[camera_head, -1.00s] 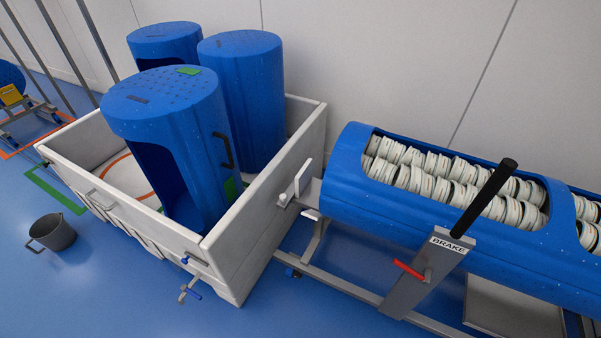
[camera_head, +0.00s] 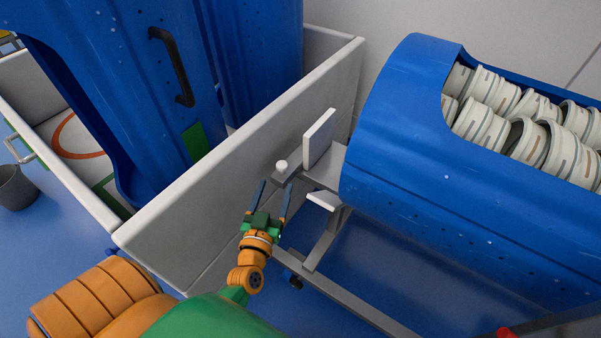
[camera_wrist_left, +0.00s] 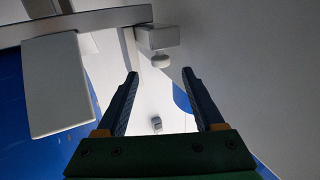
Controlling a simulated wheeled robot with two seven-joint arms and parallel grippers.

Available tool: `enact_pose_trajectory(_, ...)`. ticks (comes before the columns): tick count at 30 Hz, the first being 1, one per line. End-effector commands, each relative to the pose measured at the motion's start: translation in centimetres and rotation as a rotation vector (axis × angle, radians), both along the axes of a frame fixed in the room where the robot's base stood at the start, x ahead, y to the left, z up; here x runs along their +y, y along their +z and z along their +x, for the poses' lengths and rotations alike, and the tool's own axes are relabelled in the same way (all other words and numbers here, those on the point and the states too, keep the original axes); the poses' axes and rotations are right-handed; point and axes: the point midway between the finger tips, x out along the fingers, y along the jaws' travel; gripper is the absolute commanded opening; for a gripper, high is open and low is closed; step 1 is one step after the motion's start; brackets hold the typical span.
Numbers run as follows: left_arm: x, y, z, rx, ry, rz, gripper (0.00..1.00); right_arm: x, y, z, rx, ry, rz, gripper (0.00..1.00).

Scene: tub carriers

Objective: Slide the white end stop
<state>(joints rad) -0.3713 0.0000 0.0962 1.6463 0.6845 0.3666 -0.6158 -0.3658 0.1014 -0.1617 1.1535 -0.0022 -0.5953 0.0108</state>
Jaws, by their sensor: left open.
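The white end stop (camera_head: 319,138) is an upright flat plate at the near end of the grey rail, beside the open end of the lying blue tub (camera_head: 395,150). A small round white knob (camera_head: 281,166) sits on the rail's end, left of the plate. My left gripper (camera_head: 275,184) is open and empty, its fingers pointing up toward the knob from just below it in the picture. In the left wrist view the knob (camera_wrist_left: 160,60) lies between and just beyond the fingertips, and the plate (camera_wrist_left: 57,85) is at the left. My right gripper is not in view.
The white crate's wall (camera_head: 240,150) runs close along the left of my gripper. Upright blue tubs (camera_head: 110,90) stand in the crate. White ring-shaped parts (camera_head: 520,125) fill the lying tub. A grey frame (camera_head: 350,300) runs below, and a bucket (camera_head: 14,188) is at far left.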

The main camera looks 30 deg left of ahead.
Motion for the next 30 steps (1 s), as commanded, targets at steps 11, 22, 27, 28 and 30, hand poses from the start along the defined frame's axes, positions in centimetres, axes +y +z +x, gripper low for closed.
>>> enact_pose_trajectory(11, 1.9, 0.2, 6.0, 0.0, -0.002, -0.001, 0.69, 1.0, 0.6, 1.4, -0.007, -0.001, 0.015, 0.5)
enact_pose_trajectory(22, 1.9, 0.2, 6.2, 0.003, -0.004, -0.001, 0.37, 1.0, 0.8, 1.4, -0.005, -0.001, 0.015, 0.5)
enact_pose_trajectory(27, 1.9, 0.2, 6.2, 0.003, -0.004, -0.001, 0.0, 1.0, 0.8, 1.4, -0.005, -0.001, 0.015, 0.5)
enact_pose_trajectory(28, 1.9, 0.2, 6.2, 0.003, -0.004, -0.001, 0.0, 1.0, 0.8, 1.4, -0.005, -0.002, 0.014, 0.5)
enact_pose_trajectory(30, 1.9, 0.2, 6.2, 0.003, -0.004, -0.001, 0.0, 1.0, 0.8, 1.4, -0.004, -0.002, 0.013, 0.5)
